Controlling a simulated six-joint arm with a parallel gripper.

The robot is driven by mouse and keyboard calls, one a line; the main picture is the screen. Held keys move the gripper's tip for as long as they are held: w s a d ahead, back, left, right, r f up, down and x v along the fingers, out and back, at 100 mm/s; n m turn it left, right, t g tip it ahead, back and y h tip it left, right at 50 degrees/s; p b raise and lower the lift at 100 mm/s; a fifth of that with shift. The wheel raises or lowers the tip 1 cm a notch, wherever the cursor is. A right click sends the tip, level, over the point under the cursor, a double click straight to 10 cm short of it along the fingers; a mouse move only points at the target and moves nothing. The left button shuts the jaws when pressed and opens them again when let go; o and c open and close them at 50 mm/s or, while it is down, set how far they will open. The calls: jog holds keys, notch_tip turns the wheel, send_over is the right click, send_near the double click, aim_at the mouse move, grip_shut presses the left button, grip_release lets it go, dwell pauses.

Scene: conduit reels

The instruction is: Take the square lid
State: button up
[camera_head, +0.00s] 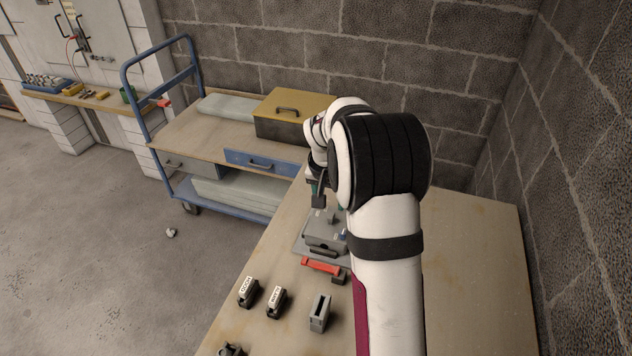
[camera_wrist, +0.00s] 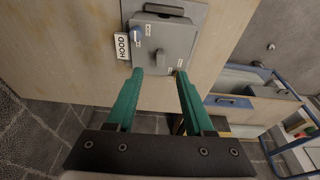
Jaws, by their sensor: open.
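A grey, roughly square lid-like piece (camera_wrist: 172,58) with a small raised knob lies on a grey base plate (camera_wrist: 194,14) in the wrist view. In the head view the grey piece (camera_head: 325,231) sits on the table, partly hidden by my arm. My gripper (camera_wrist: 159,72) is open, its two green fingers spread and empty. The fingertips appear at the near edge of the grey piece in the wrist view; I cannot tell whether they touch it. In the head view my gripper (camera_head: 318,192) is above the base plate, mostly hidden by my arm.
A white HOOD tag (camera_wrist: 122,46) and a blue knob (camera_wrist: 136,36) are beside the piece. A red-handled item (camera_head: 321,266), labelled blocks (camera_head: 249,293) and a grey slotted block (camera_head: 320,312) stand nearer on the table (camera_head: 480,260). A blue cart (camera_head: 205,140) stands behind.

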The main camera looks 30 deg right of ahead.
aim_at(331, 216)
jog(key=x, duration=0.7)
jog(key=shift+f, duration=0.2)
grip_shut()
jog(key=shift+r, duration=0.2)
jog(key=shift+r, duration=0.35)
jog(key=shift+r, duration=0.45)
jog(key=shift+r, duration=0.25)
